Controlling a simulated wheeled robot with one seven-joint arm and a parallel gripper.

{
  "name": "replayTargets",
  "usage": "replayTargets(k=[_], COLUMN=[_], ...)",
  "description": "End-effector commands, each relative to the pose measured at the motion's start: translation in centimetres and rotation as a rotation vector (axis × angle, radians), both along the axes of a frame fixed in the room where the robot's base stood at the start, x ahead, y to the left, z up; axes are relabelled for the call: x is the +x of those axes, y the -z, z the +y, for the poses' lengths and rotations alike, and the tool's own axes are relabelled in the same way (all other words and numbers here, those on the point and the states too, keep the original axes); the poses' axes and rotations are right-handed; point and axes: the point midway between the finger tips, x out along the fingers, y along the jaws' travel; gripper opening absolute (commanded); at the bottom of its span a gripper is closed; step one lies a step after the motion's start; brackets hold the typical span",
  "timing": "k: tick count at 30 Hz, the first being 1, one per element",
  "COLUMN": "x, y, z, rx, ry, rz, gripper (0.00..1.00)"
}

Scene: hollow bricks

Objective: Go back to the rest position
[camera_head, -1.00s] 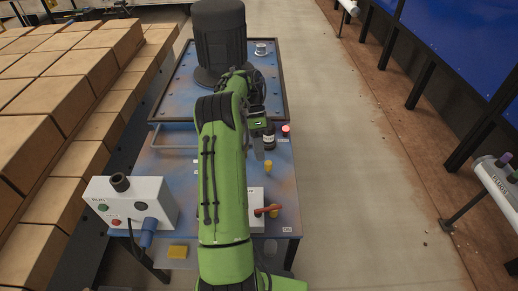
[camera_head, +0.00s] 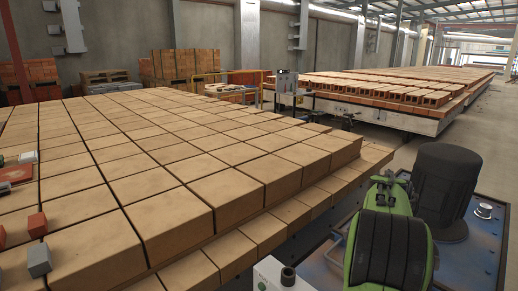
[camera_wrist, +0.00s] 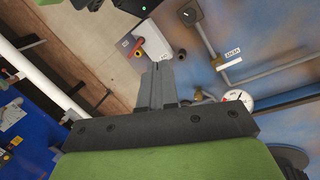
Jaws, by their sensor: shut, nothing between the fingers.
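My gripper (camera_wrist: 155,88) shows in the wrist view with its two dark fingers together and nothing between them. It hangs over a blue-stained work surface (camera_wrist: 225,35), apart from the things there. A gauge (camera_wrist: 240,98) with a white face is to the right. In the head view my green arm is folded at the lower right, and my gripper is not visible there.
A broad stack of tan bricks (camera_head: 180,165) fills the left and middle of the head view. A black cylinder (camera_head: 445,185) stands on the blue-topped table (camera_head: 480,258) beside my arm. A white control box (camera_head: 275,275) sits low in the middle. Brick-laden cars (camera_head: 385,112) stand farther back.

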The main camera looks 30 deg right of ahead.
Motion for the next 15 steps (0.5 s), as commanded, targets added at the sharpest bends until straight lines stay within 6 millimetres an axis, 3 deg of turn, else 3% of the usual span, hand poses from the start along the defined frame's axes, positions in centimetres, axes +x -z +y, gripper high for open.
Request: replayTargets(k=[1,4,7,11,15], x=[1.5,3.4,4.0,3.2,0.8], y=[-2.5,-5.4,-7.7,-9.5,-9.9], z=[2.8,8.3,14.0,21.1,27.4], rx=[-0.027,-0.074,-0.122,-0.191,-0.27], ry=[-0.144,-0.436,-0.73,-1.112,-1.498], rz=[-0.054,-0.154,-0.251,-0.378,-0.509], gripper=[0.0,0.0,0.0,0.0,0.0])
